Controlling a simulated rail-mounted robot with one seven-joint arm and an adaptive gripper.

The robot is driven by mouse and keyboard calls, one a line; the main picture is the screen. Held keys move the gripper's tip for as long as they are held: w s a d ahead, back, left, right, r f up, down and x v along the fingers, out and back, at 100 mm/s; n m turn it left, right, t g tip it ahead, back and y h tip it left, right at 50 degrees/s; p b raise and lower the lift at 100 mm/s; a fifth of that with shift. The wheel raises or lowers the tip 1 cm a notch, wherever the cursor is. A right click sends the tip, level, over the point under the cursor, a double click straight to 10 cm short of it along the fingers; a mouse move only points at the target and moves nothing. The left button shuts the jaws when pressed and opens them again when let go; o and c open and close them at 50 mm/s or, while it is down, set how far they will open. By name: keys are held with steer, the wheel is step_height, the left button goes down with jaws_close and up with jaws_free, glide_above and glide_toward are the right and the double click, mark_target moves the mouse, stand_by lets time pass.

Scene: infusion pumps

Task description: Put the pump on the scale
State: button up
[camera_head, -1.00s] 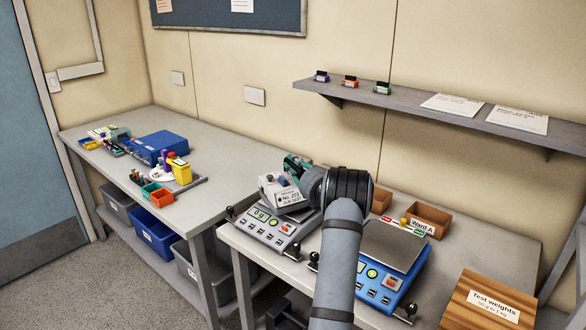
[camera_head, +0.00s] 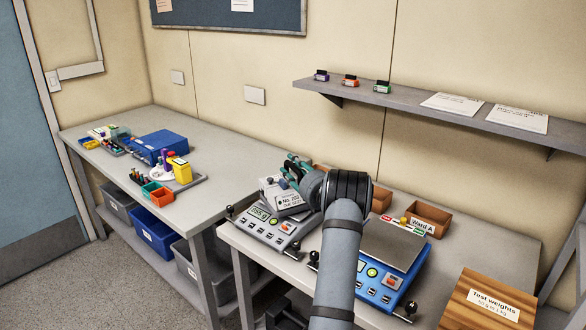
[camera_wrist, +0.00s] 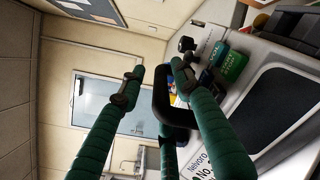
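The pump (camera_head: 290,200) is a pale box labelled No. 203, with a dark screen and a black handle (camera_wrist: 172,112). In the head view it sits on the grey-topped left scale (camera_head: 262,228), whose display shows a three-digit reading I cannot read surely. My gripper (camera_head: 292,172) is just above and behind the pump, and its dark link hides part of the pump's right side. In the wrist view the green fingers of my gripper (camera_wrist: 156,78) are spread apart, with the handle between them. The right finger overlaps the handle in the picture; I cannot tell whether it touches.
A blue scale (camera_head: 390,250) stands to the right with an empty plate. A wooden Test weights box (camera_head: 488,305) is at the front right. Wooden bins (camera_head: 430,218) stand behind. A wall shelf (camera_head: 400,100) runs above. The left bench (camera_head: 230,165) has free room.

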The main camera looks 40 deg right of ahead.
steer(key=shift+r, duration=0.2)
steer(key=shift+s+f, duration=0.15)
steer(key=shift+s, duration=0.2)
steer(key=s+a+b, duration=0.2)
steer(key=s, duration=0.9)
steer(key=shift+b, duration=0.35)
steer(key=shift+s, duration=0.15)
